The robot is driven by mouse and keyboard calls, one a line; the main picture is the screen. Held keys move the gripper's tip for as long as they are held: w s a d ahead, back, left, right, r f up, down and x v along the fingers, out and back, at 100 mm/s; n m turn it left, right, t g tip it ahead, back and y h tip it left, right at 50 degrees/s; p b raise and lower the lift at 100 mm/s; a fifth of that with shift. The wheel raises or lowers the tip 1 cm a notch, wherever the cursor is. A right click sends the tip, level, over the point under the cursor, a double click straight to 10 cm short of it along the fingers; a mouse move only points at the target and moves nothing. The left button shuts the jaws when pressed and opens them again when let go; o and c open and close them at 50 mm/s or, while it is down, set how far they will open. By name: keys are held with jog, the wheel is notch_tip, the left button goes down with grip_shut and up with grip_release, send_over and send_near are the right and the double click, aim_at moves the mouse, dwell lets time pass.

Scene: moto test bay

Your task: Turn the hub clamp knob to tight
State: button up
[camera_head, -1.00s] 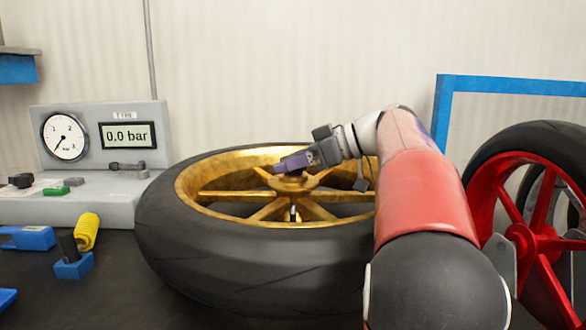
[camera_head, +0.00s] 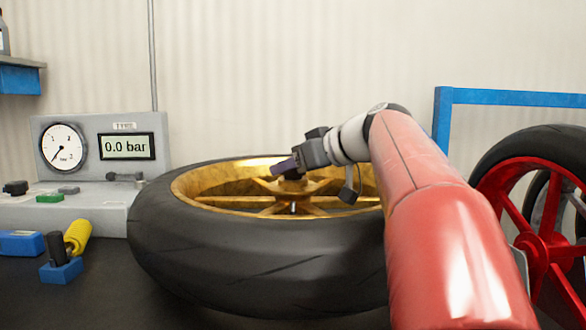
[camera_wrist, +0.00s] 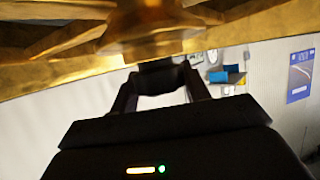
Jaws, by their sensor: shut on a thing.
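The wheel with a black tyre (camera_head: 250,262) and a gold rim lies flat on the bench. My gripper (camera_head: 284,167) is over the gold hub (camera_head: 270,187) at the wheel's middle, tilted down from the right. In the wrist view my gripper's (camera_wrist: 158,80) two fingers are shut on a dark knob (camera_wrist: 158,70), which sits against the gold hub (camera_wrist: 145,28). In the head view the gripper mostly hides the knob. No tight or loose marking can be read.
A grey inflator unit (camera_head: 95,160) with a dial and a display reading 0.0 bar stands at left. A red wheel (camera_head: 545,240) by a blue frame (camera_head: 515,97) is at right.

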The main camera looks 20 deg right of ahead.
jog(key=o, duration=1)
jog(key=v, duration=0.7)
jog(key=shift+s+d+r, duration=0.15)
jog(key=shift+s+r, duration=0.05)
jog(key=shift+s, duration=0.1)
